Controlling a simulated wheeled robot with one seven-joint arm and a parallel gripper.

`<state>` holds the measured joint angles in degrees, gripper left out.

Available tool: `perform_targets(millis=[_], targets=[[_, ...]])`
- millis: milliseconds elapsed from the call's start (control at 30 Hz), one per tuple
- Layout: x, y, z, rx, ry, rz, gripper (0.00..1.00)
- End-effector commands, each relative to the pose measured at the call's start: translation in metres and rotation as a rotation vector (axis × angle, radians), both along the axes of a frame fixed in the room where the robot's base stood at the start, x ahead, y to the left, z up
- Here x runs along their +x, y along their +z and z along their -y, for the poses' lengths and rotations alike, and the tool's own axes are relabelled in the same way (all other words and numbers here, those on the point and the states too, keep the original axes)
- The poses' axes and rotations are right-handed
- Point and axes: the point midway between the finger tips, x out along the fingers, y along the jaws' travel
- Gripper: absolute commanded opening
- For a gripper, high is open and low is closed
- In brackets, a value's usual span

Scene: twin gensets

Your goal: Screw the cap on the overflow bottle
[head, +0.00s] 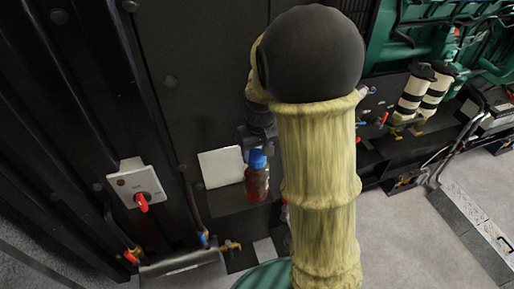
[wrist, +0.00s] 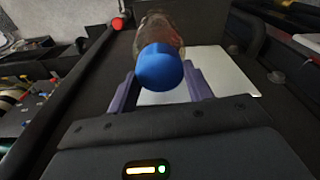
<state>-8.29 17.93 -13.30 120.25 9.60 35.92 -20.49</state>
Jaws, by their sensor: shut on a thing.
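The overflow bottle (head: 256,184) is clear with reddish-brown contents. It stands upright against the dark panel in the head view, and part of it shows beyond the cap in the wrist view (wrist: 160,28). The blue cap (head: 257,158) is at the bottle's mouth; in the wrist view (wrist: 160,68) it sits between my two purple-grey fingers. My gripper (wrist: 160,78) is shut on the cap, and in the head view (head: 256,146) it reaches it from above. I cannot tell how far the cap is seated on the thread, which is hidden.
A white plate (head: 221,167) is on the panel beside the bottle. A grey switch box (head: 136,181) with a red knob is to the left. Pipes and valves (head: 205,240) run below. Green engine parts (head: 420,40) and cream filters (head: 414,95) are at right; my arm hides the middle.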

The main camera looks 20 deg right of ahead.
Motion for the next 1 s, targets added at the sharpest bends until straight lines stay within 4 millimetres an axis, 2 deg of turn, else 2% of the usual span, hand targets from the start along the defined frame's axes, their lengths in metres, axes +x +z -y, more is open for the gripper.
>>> perform_targets(millis=[367, 733, 1000], targets=[[0.0005, 0.0017, -0.0001, 0.000, -0.039, 0.001, 0.29], [0.0002, 0.0032, -0.0010, -0.001, -0.378, 0.000, 0.29], [0.0010, 0.0002, -0.0012, 0.000, -0.408, 0.004, 0.29]])
